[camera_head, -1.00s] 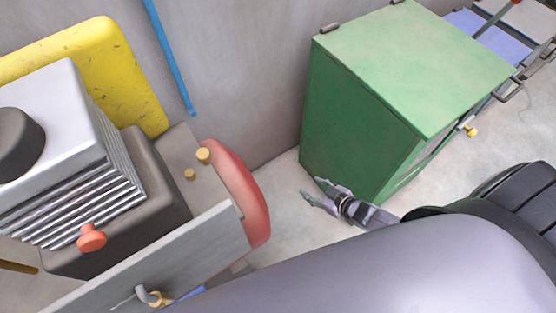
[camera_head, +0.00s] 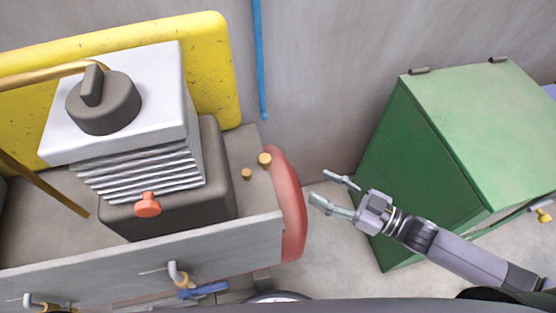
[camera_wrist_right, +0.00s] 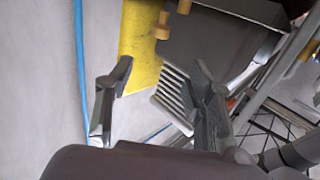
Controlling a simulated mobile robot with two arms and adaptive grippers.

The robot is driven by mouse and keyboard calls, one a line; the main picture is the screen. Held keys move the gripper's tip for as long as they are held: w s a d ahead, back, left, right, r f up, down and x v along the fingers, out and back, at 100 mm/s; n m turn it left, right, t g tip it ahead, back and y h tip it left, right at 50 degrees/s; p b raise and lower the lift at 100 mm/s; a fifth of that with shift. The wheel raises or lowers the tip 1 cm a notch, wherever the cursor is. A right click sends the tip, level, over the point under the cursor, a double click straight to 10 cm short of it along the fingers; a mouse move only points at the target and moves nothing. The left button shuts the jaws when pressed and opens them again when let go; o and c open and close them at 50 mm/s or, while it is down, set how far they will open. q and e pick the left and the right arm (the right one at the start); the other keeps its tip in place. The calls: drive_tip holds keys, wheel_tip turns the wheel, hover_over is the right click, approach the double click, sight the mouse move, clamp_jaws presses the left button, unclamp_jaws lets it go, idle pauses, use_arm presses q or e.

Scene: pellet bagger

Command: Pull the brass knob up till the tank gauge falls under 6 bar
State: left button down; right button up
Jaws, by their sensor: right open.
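Two small brass knobs, a larger one (camera_head: 264,160) and a smaller one (camera_head: 246,174), stand on the grey deck by the right end of the red tank (camera_head: 291,205). I cannot tell which one the task means. Brass pieces also show at the top of the right wrist view (camera_wrist_right: 160,32). My right gripper (camera_head: 318,185) is open and empty, to the right of the tank end and apart from the knobs. Its spread fingers also show in the wrist view (camera_wrist_right: 164,70). No gauge reading is visible; a round dark-rimmed part (camera_head: 277,297) is cut off below. My left gripper is out of view.
A grey panel (camera_head: 140,252) with valves runs in front. A green cabinet (camera_head: 420,175) stands right. A blue pipe (camera_head: 260,60) runs down the wall.

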sight(270, 160)
drive_tip(key=p+x, duration=0.1)
drive_tip(key=x, duration=1.4)
drive_tip(key=shift+w+p, duration=0.1)
drive_tip(key=shift+p, duration=0.3)
drive_tip(key=shift+w+a, duration=0.3)
drive_tip(key=shift+a, duration=0.2)
drive_tip(key=shift+c, duration=0.4)
clamp_jaws()
